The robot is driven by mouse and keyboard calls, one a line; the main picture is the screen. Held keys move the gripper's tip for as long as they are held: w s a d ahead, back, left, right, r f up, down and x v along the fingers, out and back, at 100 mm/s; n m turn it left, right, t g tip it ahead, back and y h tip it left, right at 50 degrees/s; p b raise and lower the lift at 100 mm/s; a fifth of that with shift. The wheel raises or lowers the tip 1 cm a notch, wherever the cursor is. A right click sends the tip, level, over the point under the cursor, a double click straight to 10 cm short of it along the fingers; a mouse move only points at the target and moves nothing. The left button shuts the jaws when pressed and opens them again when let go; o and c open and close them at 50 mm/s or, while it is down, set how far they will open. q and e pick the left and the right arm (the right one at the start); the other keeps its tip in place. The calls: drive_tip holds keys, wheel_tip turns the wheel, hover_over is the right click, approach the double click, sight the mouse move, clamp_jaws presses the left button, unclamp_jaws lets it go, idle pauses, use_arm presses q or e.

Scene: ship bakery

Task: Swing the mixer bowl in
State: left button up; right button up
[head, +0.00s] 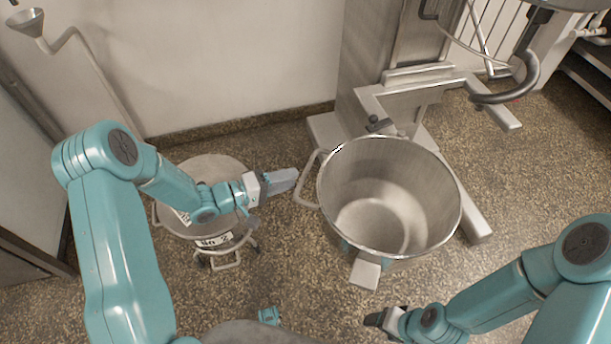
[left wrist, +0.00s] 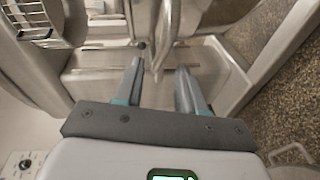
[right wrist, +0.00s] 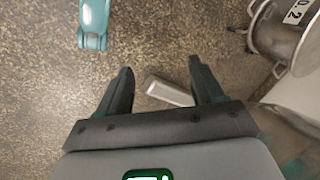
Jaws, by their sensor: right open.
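The mixer bowl (head: 440,205) is a large steel bowl, upright and empty, right of centre in the head view. It has a looped handle (head: 306,190) on its left and a pale block-like lug (head: 366,273) at its front. My left gripper (head: 292,180) is just left of the handle; its fingers (left wrist: 158,88) stand apart with nothing clearly held. My right gripper (head: 372,319) is below the bowl's front. Its fingers (right wrist: 163,82) are apart, and a pale bar (right wrist: 168,91), seemingly the lug, shows between them. The mixer (head: 375,60) stands behind the bowl.
A second steel container (head: 205,168) marked No. 2 stands left, partly behind my left arm; it also shows in the right wrist view (right wrist: 275,35). The mixer's base leg (head: 465,205) runs right of the bowl. Speckled floor (head: 300,275) is open in front.

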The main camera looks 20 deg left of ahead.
sight(306, 173)
use_arm(q)
drive_tip(key=x, duration=0.5)
drive_tip(key=shift+w+d+b, duration=0.2)
drive_tip(key=shift+d+b, duration=0.1)
drive_tip(key=shift+b, duration=0.05)
clamp_jaws()
